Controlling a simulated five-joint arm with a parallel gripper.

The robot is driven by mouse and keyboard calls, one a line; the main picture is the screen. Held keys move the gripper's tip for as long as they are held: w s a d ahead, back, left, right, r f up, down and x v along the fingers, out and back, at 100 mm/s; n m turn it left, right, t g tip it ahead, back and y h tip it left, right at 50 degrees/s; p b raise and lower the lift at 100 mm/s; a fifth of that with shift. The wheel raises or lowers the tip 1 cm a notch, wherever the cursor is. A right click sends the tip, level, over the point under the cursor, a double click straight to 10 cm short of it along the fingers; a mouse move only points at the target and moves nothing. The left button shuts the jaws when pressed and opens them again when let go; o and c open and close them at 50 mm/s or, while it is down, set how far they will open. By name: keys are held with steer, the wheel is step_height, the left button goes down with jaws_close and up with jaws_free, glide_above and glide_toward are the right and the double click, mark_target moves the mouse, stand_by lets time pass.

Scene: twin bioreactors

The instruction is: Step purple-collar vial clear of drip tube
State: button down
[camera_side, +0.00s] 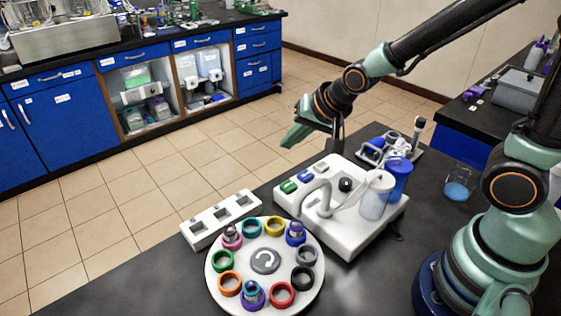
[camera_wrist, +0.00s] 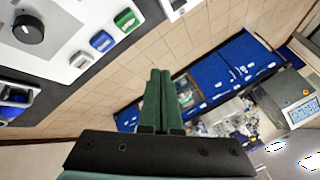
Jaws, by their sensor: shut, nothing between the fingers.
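A white round carousel (camera_side: 232,300) with several coloured collars stands on the black bench in the side view. A vial (camera_side: 252,290) sits upright in the purple collar at its front edge. Other vials stand in the pink collar (camera_side: 232,236) and the blue collar (camera_side: 295,234). The grey arched drip tube (camera_side: 318,188) rises from the white pump unit (camera_side: 350,238) and bends toward the carousel, near the blue collar and away from the purple one. My gripper (camera_side: 292,137) is shut and empty, high behind the unit; its green fingers (camera_wrist: 160,74) meet in the wrist view.
The unit has a green button (camera_side: 288,187), a blue button (camera_side: 305,176), a pale button and a black knob (camera_side: 345,184). Two bottles (camera_side: 377,196) stand on its right. A white rack (camera_side: 222,218) lies left of the carousel. A beaker (camera_side: 458,184) stands at right.

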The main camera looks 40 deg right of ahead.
mark_target(290, 186)
steer(key=shift+f, duration=4.4)
steer(key=shift+f, duration=0.1)
steer(key=shift+f, duration=0.35)
steer(key=shift+f, duration=0.4)
steer(key=shift+r, duration=3.35)
